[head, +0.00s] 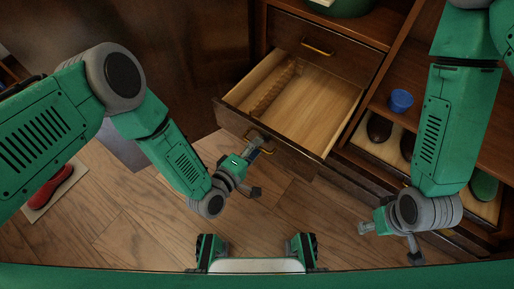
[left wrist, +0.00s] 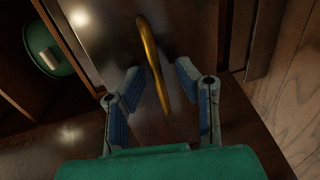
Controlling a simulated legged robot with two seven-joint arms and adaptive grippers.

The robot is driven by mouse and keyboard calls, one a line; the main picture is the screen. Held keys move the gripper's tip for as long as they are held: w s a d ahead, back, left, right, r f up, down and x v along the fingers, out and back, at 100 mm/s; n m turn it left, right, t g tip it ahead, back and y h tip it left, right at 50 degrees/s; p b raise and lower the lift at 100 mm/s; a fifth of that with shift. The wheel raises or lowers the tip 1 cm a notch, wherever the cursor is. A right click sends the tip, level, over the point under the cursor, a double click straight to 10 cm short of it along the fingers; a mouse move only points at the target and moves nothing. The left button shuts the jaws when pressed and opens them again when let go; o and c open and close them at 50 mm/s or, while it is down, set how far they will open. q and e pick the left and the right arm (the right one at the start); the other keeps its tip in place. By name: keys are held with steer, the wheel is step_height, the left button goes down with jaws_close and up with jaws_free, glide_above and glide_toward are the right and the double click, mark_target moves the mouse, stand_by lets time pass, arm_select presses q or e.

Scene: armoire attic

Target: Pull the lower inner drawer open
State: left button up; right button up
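The lower inner drawer (head: 335,92) is pulled out of the armoire in the head view. Its pale wood interior shows, with a notched brown wooden strip (head: 275,88) inside along the left. My left gripper (head: 257,170) is at the drawer's dark front. In the left wrist view the curved brass handle (left wrist: 152,62) lies between the two fingers of this gripper (left wrist: 160,72). The fingers are apart, with gaps beside the handle. My right gripper (head: 390,244) is open and empty at the lower right, away from the drawer.
The upper inner drawer (head: 312,43) above is shut. A blue cup (head: 400,100) stands on the shelf to the right. Below it, a pulled-out tray holds dark shoes (head: 379,128) and a green one (head: 484,185). A red shoe (head: 48,187) lies at left.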

arm_select(q)
steer(key=shift+w, duration=0.15)
steer(key=shift+d, duration=0.1)
steer(key=shift+c, duration=0.4)
steer(key=shift+d, duration=0.1)
jaws_close()
steer(key=shift+d, duration=0.1)
steer(key=v, duration=0.1)
steer(key=p+v, duration=0.1)
steer(key=v, duration=0.1)
steer(key=shift+s+a+f, duration=0.2)
steer(key=shift+a+f, duration=0.15)
